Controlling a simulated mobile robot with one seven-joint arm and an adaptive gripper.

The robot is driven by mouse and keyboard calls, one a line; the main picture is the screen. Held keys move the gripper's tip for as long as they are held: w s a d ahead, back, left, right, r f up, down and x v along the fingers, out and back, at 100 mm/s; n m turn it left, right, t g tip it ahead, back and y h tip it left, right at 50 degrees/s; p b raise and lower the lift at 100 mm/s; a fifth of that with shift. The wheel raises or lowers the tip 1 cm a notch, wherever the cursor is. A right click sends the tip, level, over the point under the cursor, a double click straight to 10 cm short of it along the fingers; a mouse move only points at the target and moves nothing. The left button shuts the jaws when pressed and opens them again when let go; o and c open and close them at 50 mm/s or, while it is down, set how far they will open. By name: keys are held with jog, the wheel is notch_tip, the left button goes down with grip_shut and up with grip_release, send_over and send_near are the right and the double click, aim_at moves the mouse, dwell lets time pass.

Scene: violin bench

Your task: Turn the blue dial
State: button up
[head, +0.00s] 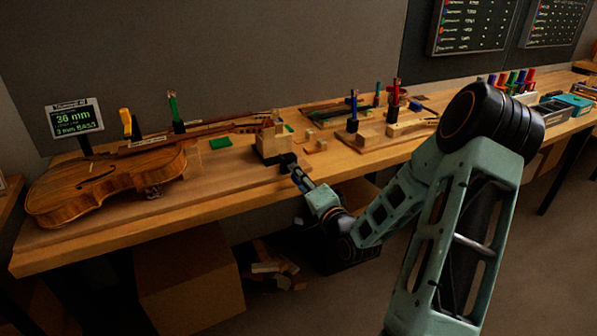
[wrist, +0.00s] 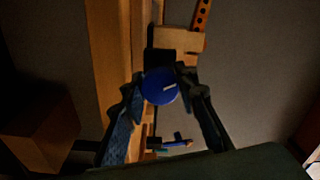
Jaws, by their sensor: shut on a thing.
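The blue dial (wrist: 160,87) shows in the wrist view as a round blue face with a short white mark slanting up to the right. My gripper (wrist: 158,88) has its two dark fingers on either side of the dial and is shut on it. In the head view my gripper (head: 290,163) is at the front edge of the bench, by a wooden block (head: 270,141). The dial is hidden there behind my fingers.
A violin (head: 95,186) lies on the bench (head: 215,203) at the left. Upright clamps, small blocks and trays stand along the bench to the right. A small display (head: 75,118) reading 36 mm stands behind the violin. A cardboard box (head: 190,285) is below the bench.

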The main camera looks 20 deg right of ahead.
jog(key=m+p, duration=0.2)
jog(key=m, duration=0.2)
jog(key=shift+r, duration=0.1)
jog(key=shift+m+p, duration=0.7)
jog(key=shift+m, duration=0.5)
jog(key=o, duration=1.2)
jog(key=shift+s, duration=0.15)
jog(key=shift+s+d, duration=0.1)
jog(key=shift+s, duration=3.8)
jog(key=shift+w+f, duration=0.1)
jog(key=shift+f, duration=0.1)
